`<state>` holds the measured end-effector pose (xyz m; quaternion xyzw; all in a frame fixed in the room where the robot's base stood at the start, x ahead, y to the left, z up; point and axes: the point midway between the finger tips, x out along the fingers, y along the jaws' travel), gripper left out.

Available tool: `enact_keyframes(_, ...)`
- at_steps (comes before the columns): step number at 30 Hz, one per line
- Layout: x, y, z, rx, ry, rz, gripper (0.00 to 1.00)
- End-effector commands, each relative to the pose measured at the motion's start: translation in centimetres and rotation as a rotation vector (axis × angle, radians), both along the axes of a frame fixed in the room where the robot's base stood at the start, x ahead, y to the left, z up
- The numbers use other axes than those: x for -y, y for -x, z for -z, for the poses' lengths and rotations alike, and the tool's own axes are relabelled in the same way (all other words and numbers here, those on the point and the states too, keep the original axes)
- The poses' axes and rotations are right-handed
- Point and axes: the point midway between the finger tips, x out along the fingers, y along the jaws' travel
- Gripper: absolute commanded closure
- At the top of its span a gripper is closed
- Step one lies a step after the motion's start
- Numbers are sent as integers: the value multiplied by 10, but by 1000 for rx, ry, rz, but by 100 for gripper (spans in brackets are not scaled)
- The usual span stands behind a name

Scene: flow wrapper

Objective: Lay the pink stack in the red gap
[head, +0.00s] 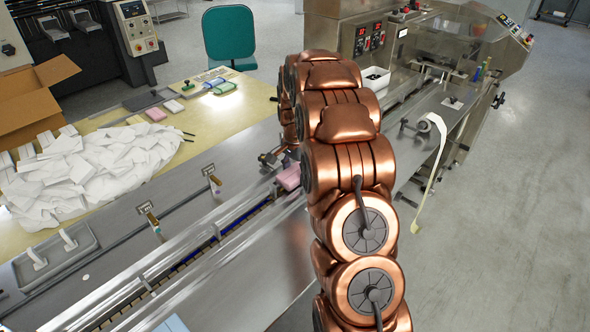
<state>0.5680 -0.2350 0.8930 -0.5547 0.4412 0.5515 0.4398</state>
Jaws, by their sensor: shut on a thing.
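My gripper (276,162) is at the middle of the picture, over the infeed channel of the flow wrapper, partly hidden behind my copper arm. It is shut on the pink stack (288,178), which shows just below and right of it at the channel's edge. Whether the stack touches the channel I cannot tell. The infeed channel (195,255) runs diagonally from lower left towards the machine, with blue stretches (240,220) along it. I cannot make out a red gap; my arm covers part of the channel.
A yellow table (205,120) at left holds a heap of white packets (95,170), another pink stack (155,114), and blue and green stacks (222,88). A cardboard box (32,98) stands at far left. The wrapper's steel housing (350,35) stands behind my arm.

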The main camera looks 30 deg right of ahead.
Motion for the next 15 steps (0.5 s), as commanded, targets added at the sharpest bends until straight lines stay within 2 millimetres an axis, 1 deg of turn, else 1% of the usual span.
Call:
enact_keyframes(1, 0, 0, 6, -1, -1, 0, 78)
enact_keyframes(15, -1, 2, 11, -8, -4, 0, 78)
